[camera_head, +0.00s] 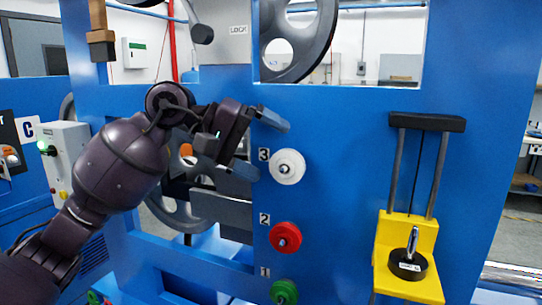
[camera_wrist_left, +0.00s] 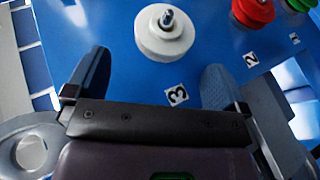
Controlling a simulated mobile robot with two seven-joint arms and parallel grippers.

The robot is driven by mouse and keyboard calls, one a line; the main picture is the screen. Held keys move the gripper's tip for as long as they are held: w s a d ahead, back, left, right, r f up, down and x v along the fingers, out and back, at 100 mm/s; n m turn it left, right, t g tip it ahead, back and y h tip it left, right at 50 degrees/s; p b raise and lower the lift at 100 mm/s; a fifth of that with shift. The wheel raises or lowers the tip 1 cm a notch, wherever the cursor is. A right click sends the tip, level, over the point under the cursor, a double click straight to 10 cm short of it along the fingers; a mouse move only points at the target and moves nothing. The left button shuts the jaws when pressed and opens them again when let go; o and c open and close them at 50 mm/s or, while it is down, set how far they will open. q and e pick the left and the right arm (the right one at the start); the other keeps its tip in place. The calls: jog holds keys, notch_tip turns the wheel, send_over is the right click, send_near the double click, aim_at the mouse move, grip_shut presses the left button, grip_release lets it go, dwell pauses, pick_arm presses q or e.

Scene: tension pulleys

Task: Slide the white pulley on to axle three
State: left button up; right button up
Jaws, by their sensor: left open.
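The white pulley (camera_head: 287,167) sits around axle three, beside the label 3 (camera_head: 263,154) on the blue panel. The axle tip (camera_wrist_left: 167,17) sticks out of its centre in the left wrist view, where the white pulley (camera_wrist_left: 163,38) is ahead of the fingers. I cannot tell how far along the axle it sits. My left gripper (camera_head: 265,146) is open and empty, just left of the pulley, with its fingers apart from it. The left gripper (camera_wrist_left: 155,76) also shows open in the wrist view. My right gripper is out of view.
A red pulley (camera_head: 285,237) is at axle two and a green pulley (camera_head: 284,292) at axle one, below. A yellow bracket (camera_head: 402,263) holding a black weight (camera_head: 408,264) stands out at the right. Blue panel between them is clear.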

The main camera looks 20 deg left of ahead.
pick_arm(q)
jog(key=a+r, duration=0.2)
jog(key=a, duration=0.1)
jog(key=shift+a, duration=0.1)
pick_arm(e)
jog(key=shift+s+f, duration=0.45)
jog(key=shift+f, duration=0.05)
pick_arm(q)
jog(key=shift+f, duration=0.1)
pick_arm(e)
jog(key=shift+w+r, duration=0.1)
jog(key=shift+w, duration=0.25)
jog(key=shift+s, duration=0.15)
